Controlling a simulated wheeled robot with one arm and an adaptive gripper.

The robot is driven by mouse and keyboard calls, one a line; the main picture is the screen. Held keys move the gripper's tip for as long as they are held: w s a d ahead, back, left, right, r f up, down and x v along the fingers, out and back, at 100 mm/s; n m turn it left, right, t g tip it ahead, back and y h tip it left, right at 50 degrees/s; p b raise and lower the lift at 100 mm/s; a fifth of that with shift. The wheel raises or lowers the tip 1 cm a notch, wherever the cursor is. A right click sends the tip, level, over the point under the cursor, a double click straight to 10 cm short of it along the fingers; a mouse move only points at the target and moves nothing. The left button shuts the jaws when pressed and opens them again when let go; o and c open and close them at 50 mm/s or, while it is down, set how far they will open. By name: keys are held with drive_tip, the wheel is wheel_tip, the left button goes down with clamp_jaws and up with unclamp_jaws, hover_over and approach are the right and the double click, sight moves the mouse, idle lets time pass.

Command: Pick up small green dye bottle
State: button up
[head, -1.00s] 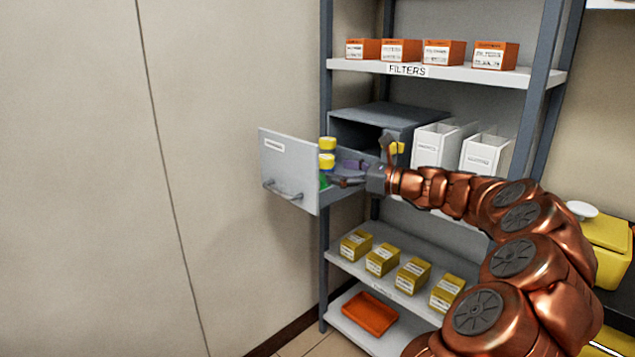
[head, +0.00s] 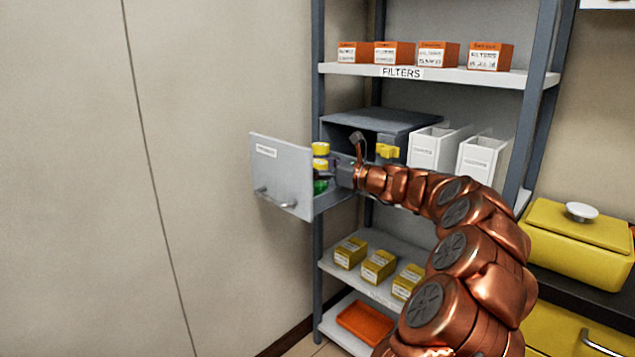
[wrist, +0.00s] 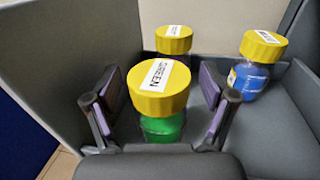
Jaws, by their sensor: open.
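The small green dye bottle (wrist: 162,128) stands in the open drawer, its yellow cap lettered "GREEN" in the wrist view. In the head view its green body (head: 320,187) shows just behind the drawer front. My gripper (wrist: 158,105) is open, with one purple-padded finger on each side of the green bottle. Both fingers look apart from the cap; whether they touch the body is hidden. In the head view my gripper (head: 333,176) reaches into the drawer from the right.
The drawer front (head: 282,178) is close to the left. A blue bottle (wrist: 250,77) stands to the right, and another yellow-capped bottle (wrist: 174,40) stands behind the green one. The drawer's cabinet (head: 385,120) and white holders (head: 434,148) sit on the shelf beside my arm.

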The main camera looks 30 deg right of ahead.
drive_tip(key=c, duration=1.4)
drive_tip(key=shift+r, duration=0.1)
